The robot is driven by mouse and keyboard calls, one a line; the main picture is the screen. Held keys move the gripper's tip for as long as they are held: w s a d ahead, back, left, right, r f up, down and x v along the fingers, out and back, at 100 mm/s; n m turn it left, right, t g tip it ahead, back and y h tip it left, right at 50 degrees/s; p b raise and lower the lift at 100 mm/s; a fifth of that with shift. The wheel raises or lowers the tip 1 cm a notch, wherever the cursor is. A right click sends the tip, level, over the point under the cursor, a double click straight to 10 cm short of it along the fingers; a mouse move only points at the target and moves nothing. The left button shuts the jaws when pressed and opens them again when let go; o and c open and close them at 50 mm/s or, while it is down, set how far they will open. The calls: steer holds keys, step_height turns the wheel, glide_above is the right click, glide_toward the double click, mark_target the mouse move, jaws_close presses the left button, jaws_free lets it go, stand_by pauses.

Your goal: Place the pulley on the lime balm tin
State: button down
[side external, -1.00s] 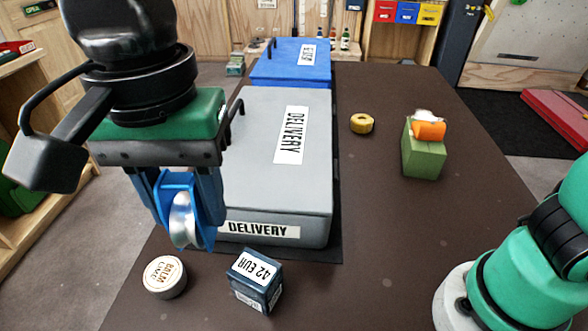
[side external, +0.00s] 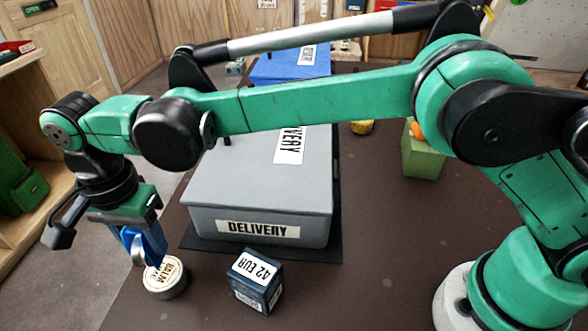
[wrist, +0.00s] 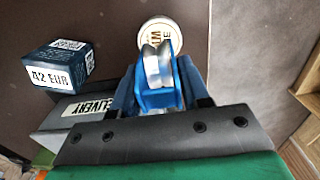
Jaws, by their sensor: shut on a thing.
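The pulley (wrist: 157,75) has blue side plates and a silver wheel. My gripper (side external: 143,243) is shut on it, and it hangs below the jaws, also visible in the side view (side external: 138,250). The lime balm tin (side external: 166,279) is a round, low tin with a pale labelled lid, on the table near its left edge. In the side view the pulley overlaps the tin's upper left part. In the wrist view the tin (wrist: 160,30) lies just beyond the pulley's wheel, partly hidden by it. I cannot tell whether they touch.
A dark blue box marked 42 EUR (side external: 256,281) stands right of the tin. A grey DELIVERY case (side external: 258,195) lies behind, with a blue case (side external: 290,66) farther back. A green block (side external: 424,155) and a yellow roll (side external: 362,127) are at the right.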

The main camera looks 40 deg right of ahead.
mark_target(152, 253)
steer(key=shift+f, duration=1.65)
steer(key=shift+f, duration=0.1)
steer(key=shift+c, duration=2.1)
jaws_free()
